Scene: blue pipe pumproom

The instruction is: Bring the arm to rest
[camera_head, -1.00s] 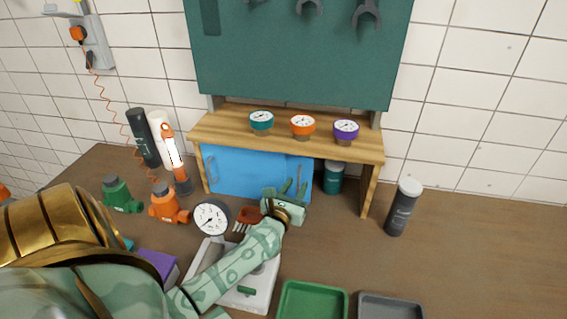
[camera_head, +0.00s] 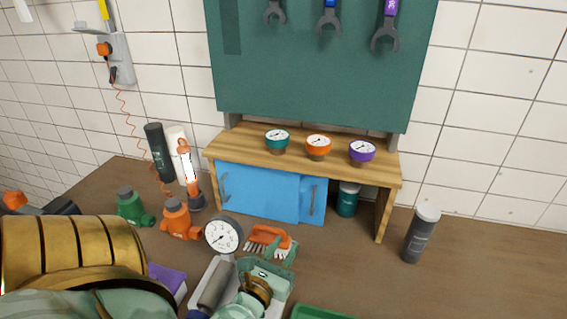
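My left gripper (camera_head: 277,262) is low in the middle of the head view, above the worktop and in front of the orange brush (camera_head: 268,238). Its two green fingers point away from me and look apart, with nothing seen between them. The gripper and forearm cover part of a pale tray (camera_head: 204,272). My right gripper is not in view.
A blue-fronted cabinet (camera_head: 262,192) stands behind, its right bay uncovered with a teal canister (camera_head: 347,200) inside. A pressure gauge (camera_head: 223,235), green valve (camera_head: 130,207) and orange valve (camera_head: 177,219) stand left. A dark canister (camera_head: 421,233) stands right; worktop around it is clear.

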